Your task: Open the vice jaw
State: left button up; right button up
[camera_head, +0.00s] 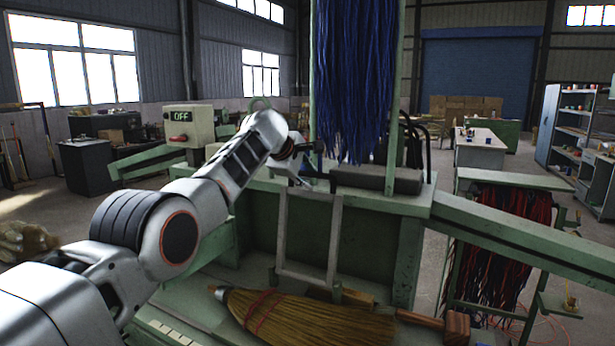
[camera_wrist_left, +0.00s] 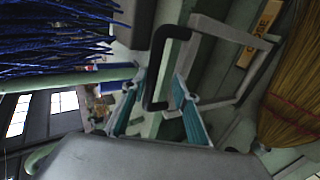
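My left gripper (camera_head: 303,167) reaches in from the left to the front of the green machine, beside a dark block (camera_head: 375,178) that may be the vice jaw; I cannot tell for sure. In the left wrist view the two teal-padded fingers of this gripper (camera_wrist_left: 160,84) are spread apart. A black bent handle (camera_wrist_left: 151,80) shows between their tips, with no clear contact on both sides. A grey frame (camera_head: 333,240) hangs just below the gripper and also shows in the left wrist view (camera_wrist_left: 225,28). My right gripper is in neither view.
A straw broom (camera_head: 300,318) lies on the green bench in front. Blue bristles (camera_head: 355,75) hang above the dark block. An OFF control box (camera_head: 188,126) stands at left. A green beam (camera_head: 510,235) and dark red-black strands (camera_head: 490,250) are at right.

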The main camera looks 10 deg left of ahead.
pick_arm(q)
jog(key=shift+f, duration=0.2)
jog(key=shift+s+r, duration=0.2)
jog(key=v, duration=0.7)
dwell(0.6)
jog(key=shift+r, duration=0.1)
